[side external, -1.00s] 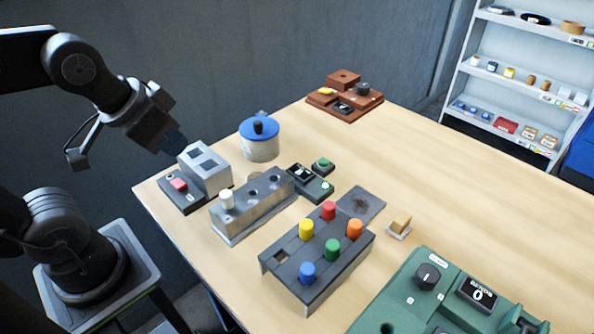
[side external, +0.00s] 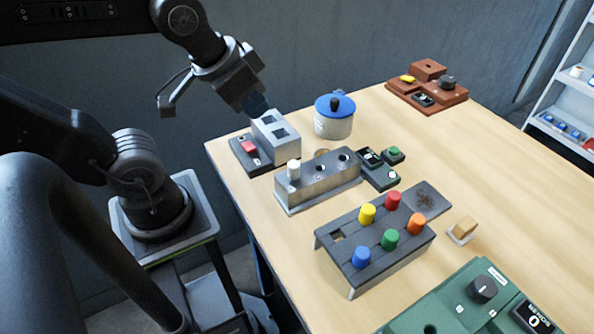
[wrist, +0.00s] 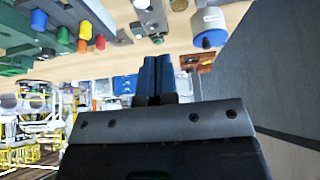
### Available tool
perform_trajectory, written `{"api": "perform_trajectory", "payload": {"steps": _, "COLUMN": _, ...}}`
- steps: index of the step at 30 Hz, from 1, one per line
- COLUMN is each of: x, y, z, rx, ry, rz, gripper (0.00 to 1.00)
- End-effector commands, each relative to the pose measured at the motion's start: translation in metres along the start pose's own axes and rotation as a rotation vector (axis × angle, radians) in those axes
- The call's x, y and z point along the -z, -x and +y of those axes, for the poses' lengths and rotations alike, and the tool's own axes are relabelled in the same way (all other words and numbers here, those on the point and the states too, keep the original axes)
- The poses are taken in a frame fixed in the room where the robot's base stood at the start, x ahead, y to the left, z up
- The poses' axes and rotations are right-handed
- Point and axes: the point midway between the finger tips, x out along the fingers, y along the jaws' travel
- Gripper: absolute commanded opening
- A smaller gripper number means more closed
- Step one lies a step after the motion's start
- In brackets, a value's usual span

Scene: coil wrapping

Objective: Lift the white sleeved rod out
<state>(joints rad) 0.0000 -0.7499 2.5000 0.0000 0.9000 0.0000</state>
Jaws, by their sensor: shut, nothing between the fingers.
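The white sleeved rod (side external: 294,169) stands upright in the left hole of the grey metal block (side external: 322,186). Only its upper part shows above the block; the rest is hidden. My gripper (side external: 262,112) is in the air behind the block, above or near the grey two-slot box (side external: 276,132). In the wrist view my gripper's two blue fingers (wrist: 155,75) are together with nothing between them. They are apart from the rod.
A blue-lidded pot (side external: 334,118) stands behind the metal block. A dark rack (side external: 345,255) with several coloured pegs is in front. A green machine (side external: 465,305) is at the lower right.

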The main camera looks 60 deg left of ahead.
Motion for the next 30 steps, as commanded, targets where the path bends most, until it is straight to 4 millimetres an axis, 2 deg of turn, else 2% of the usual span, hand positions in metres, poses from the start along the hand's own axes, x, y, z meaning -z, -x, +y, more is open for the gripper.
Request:
{"api": "perform_trajectory", "payload": {"steps": 13, "x": 0.0000, "y": 0.0000, "z": 0.0000, "rx": 0.000, "ry": 0.000, "rz": 0.000, "gripper": 0.00}}
{"api": "perform_trajectory", "payload": {"steps": 30, "x": 0.0000, "y": 0.0000, "z": 0.0000, "rx": 0.000, "ry": 0.000, "rz": 0.000, "gripper": 0.54}}
